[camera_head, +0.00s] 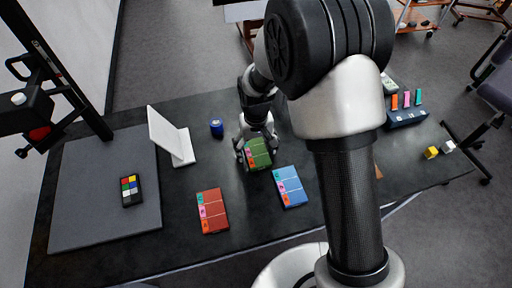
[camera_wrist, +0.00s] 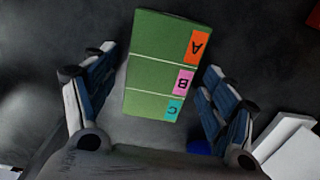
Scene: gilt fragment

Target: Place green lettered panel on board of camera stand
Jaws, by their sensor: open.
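The green lettered panel (camera_head: 258,153) lies on the dark table in the head view, with my gripper (camera_head: 256,150) right over it. In the wrist view the green panel (camera_wrist: 158,68) sits between the two open fingers of my gripper (camera_wrist: 158,85), with gaps on both sides. Its orange A, pink B and teal C tabs run along its right edge. The camera stand's grey board (camera_head: 80,215) lies at the left of the table, with a dark post rising at its back and a camera (camera_head: 22,108) on the post.
A color chart (camera_head: 130,190) lies on the board. A white angled stand (camera_head: 172,140), a blue cylinder (camera_head: 217,128), a red panel (camera_head: 212,211) and a blue panel (camera_head: 291,186) stand or lie nearby. A dark tray (camera_head: 407,118) is at the right. The board's front part is bare.

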